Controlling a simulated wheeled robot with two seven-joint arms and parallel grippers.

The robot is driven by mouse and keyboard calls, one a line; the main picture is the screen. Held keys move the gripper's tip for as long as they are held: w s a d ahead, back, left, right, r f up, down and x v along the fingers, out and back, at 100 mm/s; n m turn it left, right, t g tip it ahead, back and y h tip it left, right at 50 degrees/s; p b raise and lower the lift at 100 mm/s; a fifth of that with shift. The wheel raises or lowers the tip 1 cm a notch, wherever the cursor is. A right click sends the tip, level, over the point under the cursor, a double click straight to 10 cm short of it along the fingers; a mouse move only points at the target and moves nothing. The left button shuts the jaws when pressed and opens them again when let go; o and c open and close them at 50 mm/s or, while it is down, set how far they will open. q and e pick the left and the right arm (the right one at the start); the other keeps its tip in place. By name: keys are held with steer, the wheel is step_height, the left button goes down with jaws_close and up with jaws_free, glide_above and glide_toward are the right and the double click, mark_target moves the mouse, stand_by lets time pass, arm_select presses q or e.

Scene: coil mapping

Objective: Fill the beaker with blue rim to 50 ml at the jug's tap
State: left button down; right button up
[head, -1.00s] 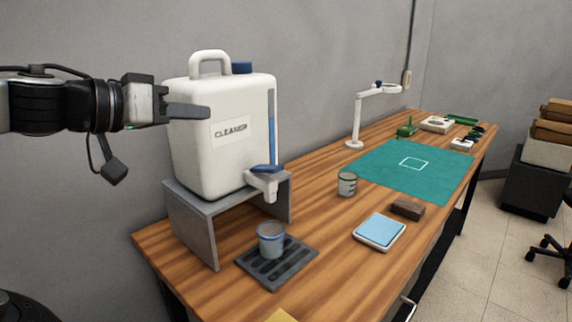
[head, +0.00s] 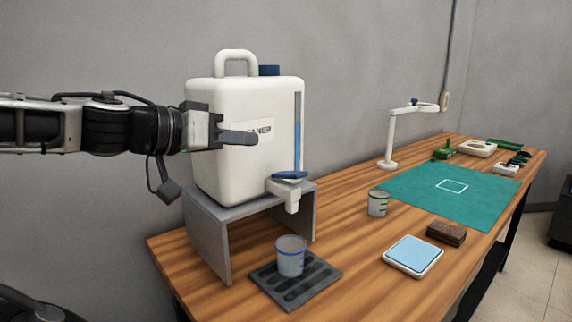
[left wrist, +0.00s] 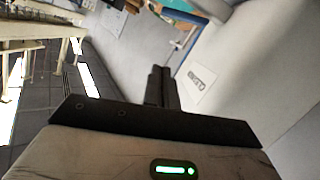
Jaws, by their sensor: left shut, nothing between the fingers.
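The beaker with blue rim (head: 291,257) stands upright on the dark slotted drip tray (head: 326,278), below and slightly in front of the tap. The white jug (head: 240,170) labelled cleaner sits on a grey stand (head: 207,237). Its tap (head: 291,195) has a blue lever (head: 290,175) and a level strip (head: 298,130) showing blue. My left gripper (head: 255,138) is shut and empty, in front of the jug's label and above the tap's height. In the left wrist view its closed fingers (left wrist: 161,88) show beside the jug (left wrist: 245,65). My right gripper is not in view.
A green-marked beaker (head: 377,204) stands right of the tap. A scale with a blue top (head: 413,254) and a brown block (head: 446,233) lie further right. A green mat (head: 420,198), a white lamp (head: 389,150) and small items are beyond. The wood between is clear.

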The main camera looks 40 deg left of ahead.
arm_select(q)
steer(key=p, duration=0.1)
glide_above(289, 175)
steer(key=a, duration=0.1)
steer(key=f, duration=0.4)
steer(key=d+f, duration=0.1)
steer(key=shift+s+f+b, duration=0.4)
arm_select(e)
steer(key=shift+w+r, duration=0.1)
